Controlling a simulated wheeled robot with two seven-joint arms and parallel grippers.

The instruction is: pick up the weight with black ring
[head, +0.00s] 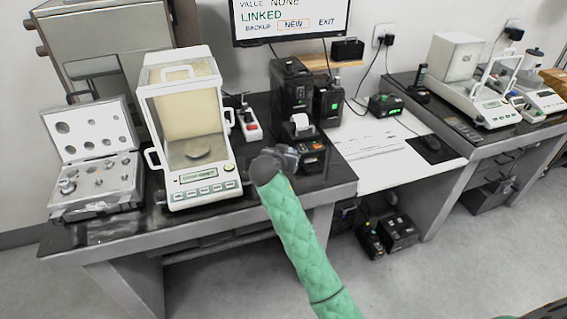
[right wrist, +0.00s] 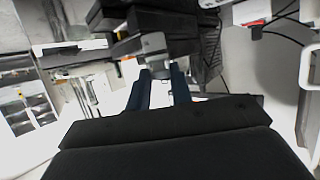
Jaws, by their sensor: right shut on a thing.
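My right gripper (head: 285,156) is at the end of the green-sleeved arm, in front of the small printer. In the right wrist view its two blue fingers (right wrist: 160,88) are shut on a small grey metal weight (right wrist: 154,44) that sticks out beyond the tips. A black ring on it cannot be made out clearly. In the head view the fingers and the weight are mostly hidden by the wrist. The open weight case (head: 72,212) stands at the left of the table with several silver weights (head: 68,186) in it. My left gripper is not in view.
A balance with a glass chamber (head: 203,190) stands right of the case. A printer (head: 309,150), black boxes (head: 292,88) and a red-switched power strip (head: 250,125) stand close to my right gripper. A monitor (head: 290,20) hangs behind. More balances (head: 480,100) stand far right.

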